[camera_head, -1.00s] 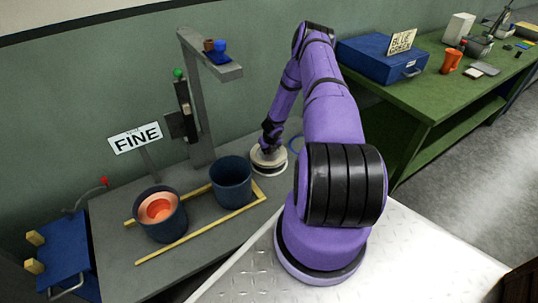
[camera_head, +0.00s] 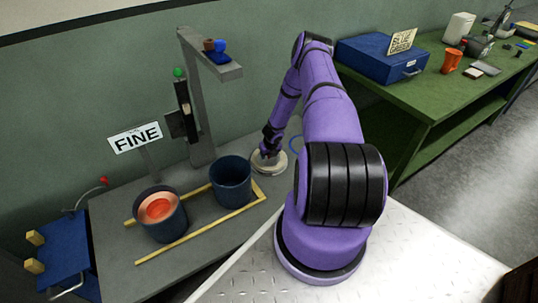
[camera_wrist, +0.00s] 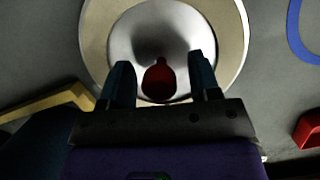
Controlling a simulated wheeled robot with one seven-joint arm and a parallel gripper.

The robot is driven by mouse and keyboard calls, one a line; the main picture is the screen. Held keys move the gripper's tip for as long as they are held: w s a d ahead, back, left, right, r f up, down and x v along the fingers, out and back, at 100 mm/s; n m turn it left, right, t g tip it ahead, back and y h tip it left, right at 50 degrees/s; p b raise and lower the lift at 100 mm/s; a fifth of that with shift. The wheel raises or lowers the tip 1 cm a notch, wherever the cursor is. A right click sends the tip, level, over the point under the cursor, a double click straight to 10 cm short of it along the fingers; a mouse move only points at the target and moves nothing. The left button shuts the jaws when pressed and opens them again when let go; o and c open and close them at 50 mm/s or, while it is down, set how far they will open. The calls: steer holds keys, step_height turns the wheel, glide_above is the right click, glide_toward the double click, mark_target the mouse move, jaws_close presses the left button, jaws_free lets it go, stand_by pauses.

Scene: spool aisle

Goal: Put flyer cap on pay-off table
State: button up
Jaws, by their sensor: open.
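The flyer cap (camera_wrist: 150,40) is a silvery dome with a red knob (camera_wrist: 158,80) inside a broad cream ring (camera_wrist: 236,62). I cannot tell whether the ring is part of the cap or a separate piece under it. In the head view the pale round piece (camera_head: 272,168) is low at the right end of the grey table (camera_head: 112,222), seemingly resting on it. My gripper (camera_wrist: 160,80) is open, its two fingers on either side of the red knob with gaps showing. In the head view my gripper (camera_head: 268,152) is just above the piece and partly hides it.
Two dark blue bins (camera_head: 230,182) stand left of the cap within yellow rails (camera_head: 200,236); one holds orange coils (camera_head: 158,208). A grey post (camera_head: 196,110) rises behind. A blue ring (camera_head: 295,143) lies right of the cap. A green bench (camera_head: 420,100) stands at right.

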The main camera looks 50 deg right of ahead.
mark_target(271, 162)
steer(key=v, duration=1.2)
